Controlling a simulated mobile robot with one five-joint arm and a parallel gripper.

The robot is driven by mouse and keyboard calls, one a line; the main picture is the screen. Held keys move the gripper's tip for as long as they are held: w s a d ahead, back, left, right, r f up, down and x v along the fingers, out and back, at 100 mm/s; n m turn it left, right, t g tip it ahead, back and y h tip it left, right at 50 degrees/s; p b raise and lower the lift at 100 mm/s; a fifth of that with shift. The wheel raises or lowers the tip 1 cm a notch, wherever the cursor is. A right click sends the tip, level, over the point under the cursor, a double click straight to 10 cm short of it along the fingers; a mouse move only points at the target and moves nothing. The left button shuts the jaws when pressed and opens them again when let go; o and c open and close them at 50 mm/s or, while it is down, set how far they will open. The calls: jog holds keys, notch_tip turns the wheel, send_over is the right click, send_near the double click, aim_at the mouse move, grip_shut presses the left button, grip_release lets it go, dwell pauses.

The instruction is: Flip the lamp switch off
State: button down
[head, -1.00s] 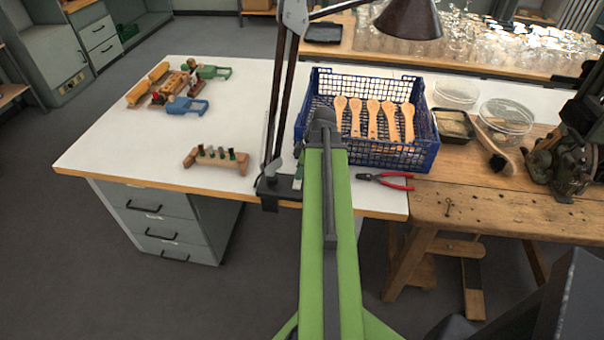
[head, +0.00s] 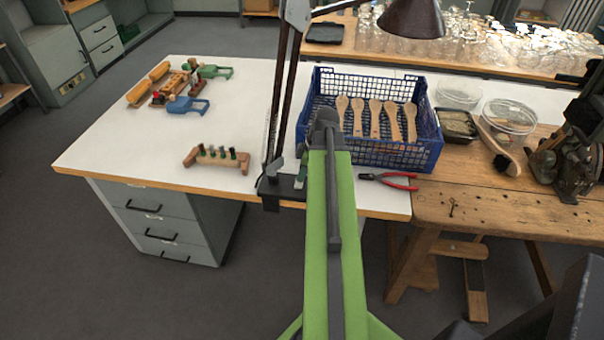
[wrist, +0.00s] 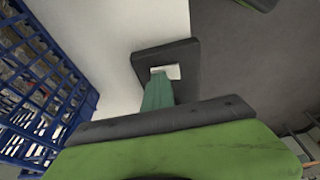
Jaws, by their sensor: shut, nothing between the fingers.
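The desk lamp has a dark shade (head: 412,18) on thin dark posts (head: 284,100), clamped at the front edge of the white table. Its dark base plate (head: 287,187) also shows in the wrist view (wrist: 190,58). A small pale rectangle on that plate, seemingly the switch (wrist: 172,71), is partly covered by my gripper. My gripper (wrist: 158,78) has green fingers, shut and empty, with the tips over the pale rectangle. In the head view the gripper (head: 301,173) is mostly hidden behind my arm. I cannot tell whether the tips touch the switch or which way it is set.
A wooden block with dark tufts (head: 216,158) lies left of the lamp. The table's left middle is clear.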

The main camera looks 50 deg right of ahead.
jog(key=shift+s+a+r, duration=0.15)
jog(key=shift+s+a, duration=0.2)
jog(key=shift+a, duration=0.3)
jog(key=r+p, duration=0.6)
jog(key=shift+w+d, duration=0.15)
jog(key=shift+d, duration=0.2)
jog(key=d+p+v, duration=0.1)
jog(key=p+v, duration=0.6)
jog(key=v, duration=0.1)
jog(key=shift+w+d+p, duration=0.25)
jog(key=shift+d+p, duration=0.1)
jog(key=shift+d, duration=0.05)
jog(key=shift+f, duration=0.15)
